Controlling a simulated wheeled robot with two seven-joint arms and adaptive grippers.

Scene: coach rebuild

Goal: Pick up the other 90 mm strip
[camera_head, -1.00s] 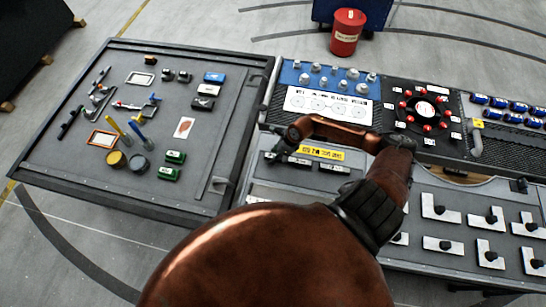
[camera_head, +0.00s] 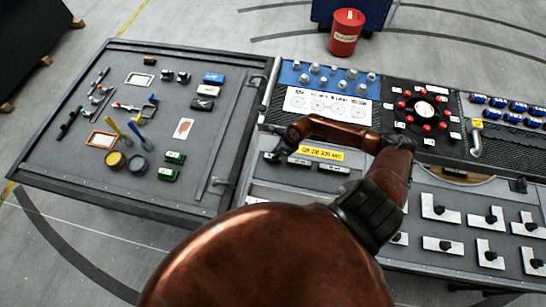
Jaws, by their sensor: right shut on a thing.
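My right arm reaches up from the bottom and bends left over the bench. Its gripper (camera_head: 274,157) is small and dark at the left end of the forearm, low over the panel with the yellow label (camera_head: 321,154). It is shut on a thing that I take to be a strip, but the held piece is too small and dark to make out. Short grey strips, one at the middle (camera_head: 300,161) and one at the right (camera_head: 333,168), lie in a row just below the label. Their lengths cannot be read. My left gripper is out of view.
A grey board (camera_head: 60,170) with tools, pots and small blocks lies at the left. Behind the label are a blue panel with grey knobs (camera_head: 330,75) and a black panel with red knobs (camera_head: 425,108). White plates (camera_head: 440,207) fill the right front. A red bucket (camera_head: 346,35) stands behind.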

